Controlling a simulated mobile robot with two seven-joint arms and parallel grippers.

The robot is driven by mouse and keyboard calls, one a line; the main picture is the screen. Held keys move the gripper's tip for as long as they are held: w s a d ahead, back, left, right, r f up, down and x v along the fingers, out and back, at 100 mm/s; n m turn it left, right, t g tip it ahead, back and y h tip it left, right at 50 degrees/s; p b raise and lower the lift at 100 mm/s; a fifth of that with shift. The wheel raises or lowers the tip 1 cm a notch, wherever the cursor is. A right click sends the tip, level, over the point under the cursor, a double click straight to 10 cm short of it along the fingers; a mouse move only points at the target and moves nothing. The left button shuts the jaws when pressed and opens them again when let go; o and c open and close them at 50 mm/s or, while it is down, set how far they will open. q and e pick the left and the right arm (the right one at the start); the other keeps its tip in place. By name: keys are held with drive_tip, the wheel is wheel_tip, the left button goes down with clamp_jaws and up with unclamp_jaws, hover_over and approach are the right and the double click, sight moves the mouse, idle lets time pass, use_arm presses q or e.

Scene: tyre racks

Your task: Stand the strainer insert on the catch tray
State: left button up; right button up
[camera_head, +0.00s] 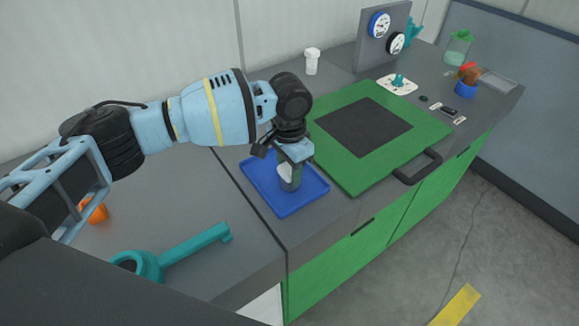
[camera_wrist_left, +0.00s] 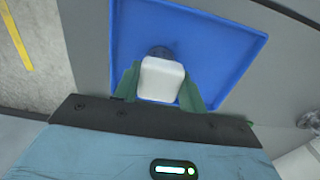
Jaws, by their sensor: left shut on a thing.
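The strainer insert (camera_head: 289,180) looks like a small grey upright cylinder with a white part, held in my left gripper (camera_head: 290,168). In the left wrist view a white rounded block (camera_wrist_left: 162,78) sits between the two green fingers of the gripper (camera_wrist_left: 160,88), with a dark round part beyond it. The fingers are shut on it. The blue catch tray (camera_head: 306,203) lies flat on the grey counter below; its empty floor also fills much of the left wrist view (camera_wrist_left: 222,50). The insert is over the tray; I cannot tell if its bottom touches. My right gripper is not in view.
A green board (camera_head: 415,125) with a dark square and black handle lies right of the tray. A teal long-handled tool (camera_head: 185,248) and an orange object (camera_head: 95,211) lie to the left. A white bottle (camera_head: 312,60) and a gauge panel (camera_head: 372,48) stand behind.

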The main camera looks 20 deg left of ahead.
sight(289, 167)
use_arm(q)
drive_tip(key=shift+f, duration=0.1)
drive_tip(key=o, duration=1)
drive_tip(key=shift+c, duration=0.2)
wheel_tip(289, 167, up, 12)
drive_tip(key=shift+r+p, duration=0.2)
drive_tip(key=shift+p, duration=0.1)
